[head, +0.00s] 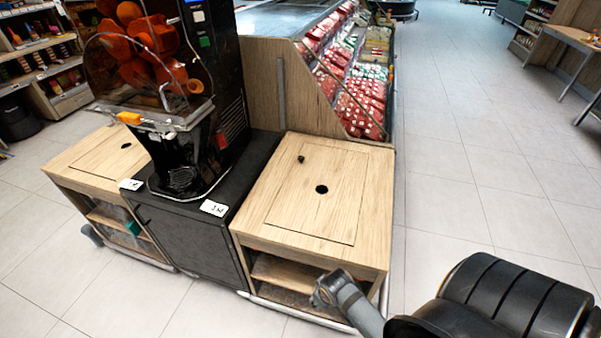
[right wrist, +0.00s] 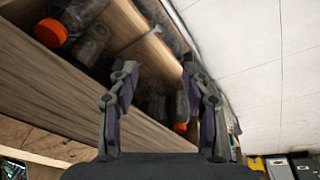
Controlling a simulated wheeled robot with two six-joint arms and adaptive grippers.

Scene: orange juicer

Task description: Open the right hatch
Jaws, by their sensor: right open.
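The right hatch (head: 290,205) is a light wood square panel with a round dark hole, lying flat and closed in the top of the right wooden cabinet (head: 245,232). A small dark object (head: 301,159) sits near its far left corner. My right gripper (head: 325,288) is low in front of the cabinet's open shelves, below the level of the hatch. In the right wrist view the right gripper (right wrist: 158,72) is open with nothing between its fingers. Bottles with orange caps (right wrist: 50,32) show on the shelf beyond. My left gripper is not in view.
The black orange juicer (head: 185,150) stands on a black cabinet (head: 185,235) left of the hatch. A left wooden cabinet (head: 75,170) has a similar hatch. A produce display (head: 365,90) stands behind.

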